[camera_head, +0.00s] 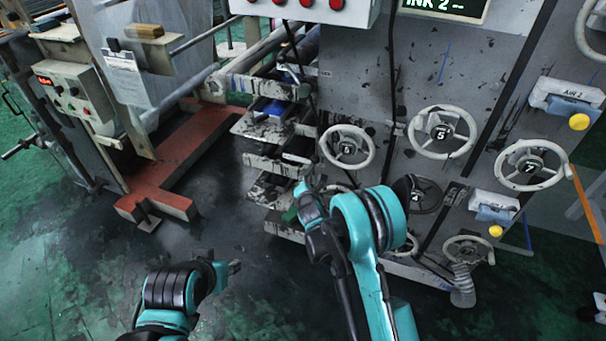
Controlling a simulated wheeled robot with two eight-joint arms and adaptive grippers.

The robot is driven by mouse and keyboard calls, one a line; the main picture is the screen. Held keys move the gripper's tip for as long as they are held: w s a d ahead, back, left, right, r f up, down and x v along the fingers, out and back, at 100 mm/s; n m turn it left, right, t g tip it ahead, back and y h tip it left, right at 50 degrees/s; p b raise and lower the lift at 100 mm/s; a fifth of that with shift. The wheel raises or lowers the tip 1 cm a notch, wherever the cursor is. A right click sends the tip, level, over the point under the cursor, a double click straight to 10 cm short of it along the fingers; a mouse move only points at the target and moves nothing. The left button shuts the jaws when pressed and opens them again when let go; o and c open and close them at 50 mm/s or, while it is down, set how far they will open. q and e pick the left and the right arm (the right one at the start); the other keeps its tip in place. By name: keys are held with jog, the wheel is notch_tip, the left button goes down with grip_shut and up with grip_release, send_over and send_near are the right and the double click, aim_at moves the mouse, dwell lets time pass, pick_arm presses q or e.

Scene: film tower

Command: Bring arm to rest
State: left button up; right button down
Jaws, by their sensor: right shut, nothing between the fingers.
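My right arm, teal and black, reaches up from the bottom middle and bends at a large round joint in front of the machine. My right gripper (304,194) is small and dark at the end of that arm, shut and empty, beside the stacked ink-stained trays (270,165). My left arm is low at the bottom left, folded over the dark floor. Its end (235,267) points to the right; the fingers are too small to tell open from shut.
The grey machine panel (420,75) carries several handwheels, including wheel 6 (346,147), wheel 5 (442,132) and wheel 7 (532,164). A red beam (165,195) lies at the left near a control box (75,90). The floor (90,265) at the lower left is open.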

dwell(0.5)
jog(key=s+d+r+m+g+h, duration=0.1)
jog(key=s+d+r+m, duration=0.55)
jog(key=r, duration=0.25)
jog(key=s+d+r+m+g+h, duration=0.1)
jog(key=s+d+r+m+g, duration=0.1)
jog(key=s+d+r+m, duration=0.45)
jog(key=s+d+m+g, duration=0.1)
jog(key=s+m, duration=0.6)
jog(key=s, duration=0.7)
jog(key=s+d+m+g, duration=0.2)
jog(key=s+m, duration=0.5)
jog(key=s, duration=0.7)
jog(key=shift+d+r+y, duration=0.3)
jog(key=shift+r+y, duration=0.1)
jog(key=shift+r, duration=0.05)
